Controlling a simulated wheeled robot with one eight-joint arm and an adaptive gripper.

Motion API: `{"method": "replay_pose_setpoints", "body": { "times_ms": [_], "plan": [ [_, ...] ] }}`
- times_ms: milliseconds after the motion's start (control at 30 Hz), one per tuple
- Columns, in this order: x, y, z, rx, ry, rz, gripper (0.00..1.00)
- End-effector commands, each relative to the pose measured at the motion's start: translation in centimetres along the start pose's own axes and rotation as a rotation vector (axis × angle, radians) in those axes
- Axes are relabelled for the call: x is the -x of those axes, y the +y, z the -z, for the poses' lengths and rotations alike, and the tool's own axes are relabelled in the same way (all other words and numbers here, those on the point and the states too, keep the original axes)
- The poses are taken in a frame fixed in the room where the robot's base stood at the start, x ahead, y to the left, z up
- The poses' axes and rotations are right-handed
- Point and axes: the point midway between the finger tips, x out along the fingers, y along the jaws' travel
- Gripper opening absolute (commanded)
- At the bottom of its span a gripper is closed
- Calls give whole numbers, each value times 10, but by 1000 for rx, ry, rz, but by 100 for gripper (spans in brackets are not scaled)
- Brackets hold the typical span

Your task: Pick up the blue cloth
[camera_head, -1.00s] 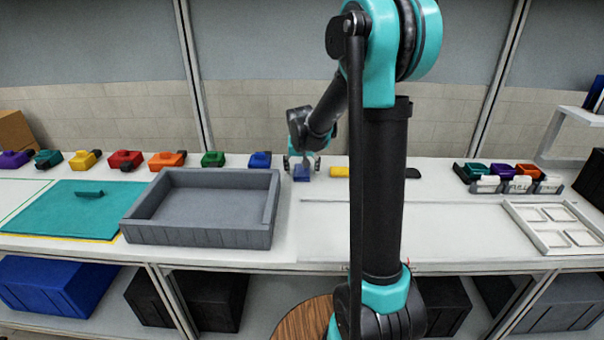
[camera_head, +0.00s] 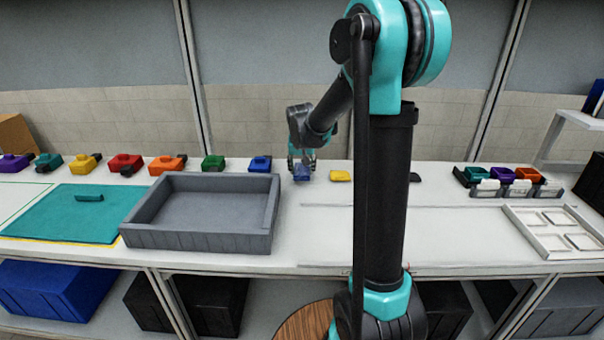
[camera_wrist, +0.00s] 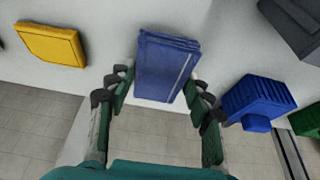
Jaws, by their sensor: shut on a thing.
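The blue cloth (camera_head: 301,172) is a folded, block-like blue bundle at the back of the white table, right of the grey tray. In the wrist view the cloth (camera_wrist: 165,66) lies between the fingers, its near part between the tips and its far part beyond them. My gripper (camera_head: 302,165) is over it, fingers pointing down. In the wrist view my gripper (camera_wrist: 157,88) is shut on the cloth, one finger along each side. Whether the cloth touches the table is hard to tell.
A yellow folded cloth (camera_head: 340,176) lies to the right. A blue block-like object (camera_head: 260,163) stands to the left, in a row of several coloured ones. The grey tray (camera_head: 205,240) is in front left. A white compartment tray (camera_head: 560,232) is at far right.

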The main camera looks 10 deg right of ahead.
Motion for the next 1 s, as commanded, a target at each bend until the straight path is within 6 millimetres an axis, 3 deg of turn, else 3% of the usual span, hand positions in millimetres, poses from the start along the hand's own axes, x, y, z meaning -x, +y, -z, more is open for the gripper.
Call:
{"method": "replay_pose_setpoints", "body": {
  "times_ms": [600, 800, 1000],
  "plan": [
    [125, 0, 51, 0, 0, 0, 24],
    [153, 0, 63, 0, 0, 0, 24],
    [167, 0, 69, 0, 0, 0, 24]
  ]
}}
